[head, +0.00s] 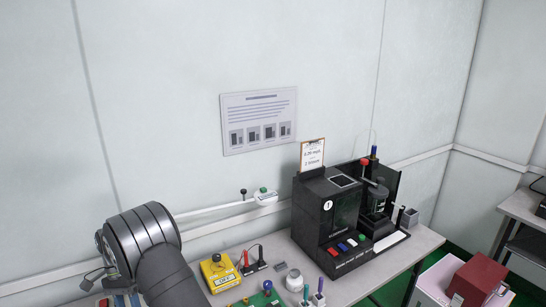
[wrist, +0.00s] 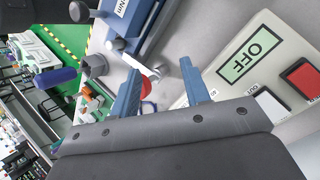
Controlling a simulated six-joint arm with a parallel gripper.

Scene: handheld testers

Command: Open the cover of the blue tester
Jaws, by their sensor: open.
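In the wrist view, my gripper (wrist: 160,66) shows two blue-grey fingers spread apart, with nothing held between them. A blue device (wrist: 152,28) with a white label reading "Nm" lies just beyond the fingertips, cut off by the top edge. It may be the blue tester; I cannot tell whether its cover is open or shut. A white lever-like piece (wrist: 140,66) and a red round part (wrist: 146,88) show near the left finger. In the head view my arm hides part of the table's left end, and my gripper is out of sight.
A pale box (wrist: 265,65) with an OFF display and a red button is close to the right finger. In the head view, a yellow tester (head: 218,272) and a large black machine (head: 325,212) stand right of my arm. A clipboard (head: 312,153) stands on the machine.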

